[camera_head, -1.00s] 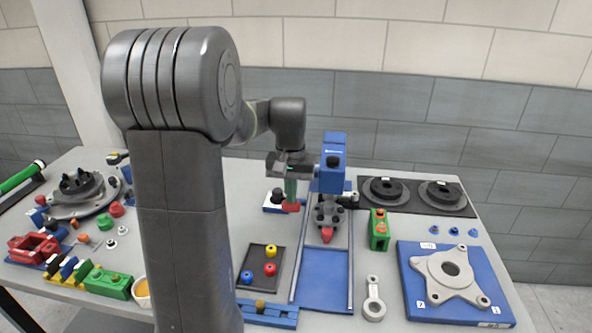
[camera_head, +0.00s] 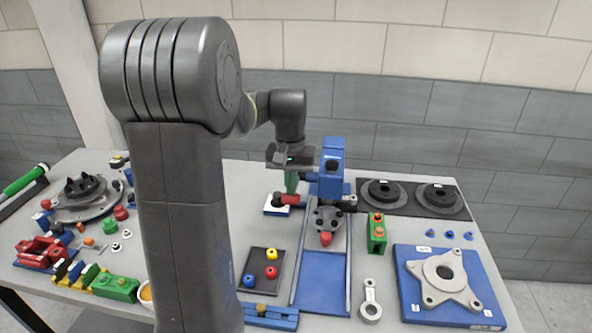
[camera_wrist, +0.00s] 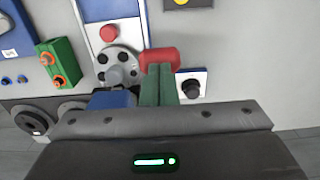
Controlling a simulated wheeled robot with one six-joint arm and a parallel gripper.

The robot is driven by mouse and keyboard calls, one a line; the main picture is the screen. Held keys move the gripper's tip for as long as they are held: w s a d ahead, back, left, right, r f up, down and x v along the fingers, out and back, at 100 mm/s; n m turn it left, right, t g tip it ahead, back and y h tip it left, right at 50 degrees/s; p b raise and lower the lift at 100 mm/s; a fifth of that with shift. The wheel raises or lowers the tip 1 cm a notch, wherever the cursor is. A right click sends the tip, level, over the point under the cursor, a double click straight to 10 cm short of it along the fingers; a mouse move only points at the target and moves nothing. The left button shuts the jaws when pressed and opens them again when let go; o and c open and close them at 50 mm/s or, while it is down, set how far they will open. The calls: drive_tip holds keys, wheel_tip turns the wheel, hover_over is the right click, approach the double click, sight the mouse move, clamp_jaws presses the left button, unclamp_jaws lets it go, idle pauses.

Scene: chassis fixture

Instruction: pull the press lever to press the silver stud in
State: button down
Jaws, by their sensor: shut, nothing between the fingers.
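The blue press (camera_head: 331,172) stands at the back middle of the table. Its lever has a red handle (camera_head: 287,198) pointing left; the wrist view shows the handle (camera_wrist: 160,57) at the tips of my green fingers. My gripper (camera_head: 291,186) is shut and holds nothing. Its fingertips are right at the handle, and I cannot tell if they touch it. Under the press head sits a grey round hub (camera_head: 326,218) with dark holes; it also shows in the wrist view (camera_wrist: 118,62). I cannot make out the silver stud clearly there; the press head partly hides the hub.
A blue slide track (camera_head: 320,285) with a red knob (camera_head: 325,239) runs forward from the press. A green block (camera_head: 376,232) stands to its right. A white-based black knob (camera_head: 277,207) sits left of the press. A dark tray (camera_head: 263,272) of coloured pieces lies front left.

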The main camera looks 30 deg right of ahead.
wheel_tip(320, 180, up, 8)
drive_tip(key=p, duration=0.6)
drive_tip(key=shift+w+d+r+p, duration=0.2)
drive_tip(key=shift+w+d+p, duration=0.1)
drive_tip(key=shift+w+d, duration=0.15)
drive_tip(key=shift+s+a, duration=0.1)
